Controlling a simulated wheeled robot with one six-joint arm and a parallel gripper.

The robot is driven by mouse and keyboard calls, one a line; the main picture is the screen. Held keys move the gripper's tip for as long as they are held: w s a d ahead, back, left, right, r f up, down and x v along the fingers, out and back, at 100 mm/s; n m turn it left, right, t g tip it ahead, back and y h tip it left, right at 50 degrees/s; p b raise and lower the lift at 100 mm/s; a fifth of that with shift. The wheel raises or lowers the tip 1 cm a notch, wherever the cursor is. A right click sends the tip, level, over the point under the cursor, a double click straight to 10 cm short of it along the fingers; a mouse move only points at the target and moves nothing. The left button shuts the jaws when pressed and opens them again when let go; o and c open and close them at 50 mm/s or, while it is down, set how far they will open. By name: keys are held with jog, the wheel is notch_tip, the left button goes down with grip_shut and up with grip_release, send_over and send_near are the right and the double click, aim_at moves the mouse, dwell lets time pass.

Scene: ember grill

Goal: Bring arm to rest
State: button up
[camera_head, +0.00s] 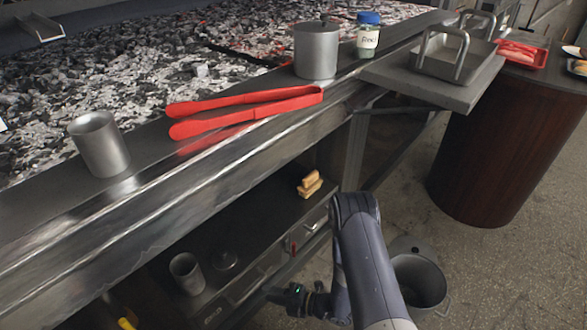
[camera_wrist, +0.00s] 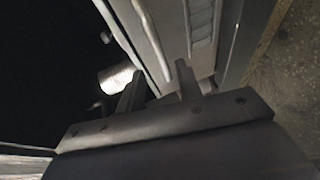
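My arm (camera_head: 365,255) reaches down in front of the grill's lower shelf in the head view. My gripper (camera_head: 275,296) is a small dark shape at its end, low beside the drawer fronts. In the wrist view, the two fingers of my gripper (camera_wrist: 158,80) stand apart with nothing held between them. Drawer fronts with handles (camera_wrist: 200,22) lie beyond the fingers. A metal cup (camera_wrist: 116,77) shows just left of the left finger; whether they touch is unclear.
Red tongs (camera_head: 245,107), a metal cup (camera_head: 99,145), a pot (camera_head: 316,52) and a labelled jar (camera_head: 368,38) stand on the grill ledge. The shelf below holds a cup (camera_head: 187,273) and yellowish blocks (camera_head: 310,184). A bucket (camera_head: 420,282) stands right of my arm.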

aim_at(250, 290)
jog(key=b+x, duration=0.2)
jog(key=x, duration=0.5)
jog(key=shift+a+f, duration=0.15)
jog(key=shift+a, duration=0.2)
jog(key=shift+s+d+p, duration=0.35)
jog(key=shift+s+d, duration=0.15)
jog(key=shift+d, duration=0.2)
jog(key=shift+s+d+p, duration=0.35)
jog(key=shift+s+d, duration=0.2)
jog(key=shift+d, duration=0.15)
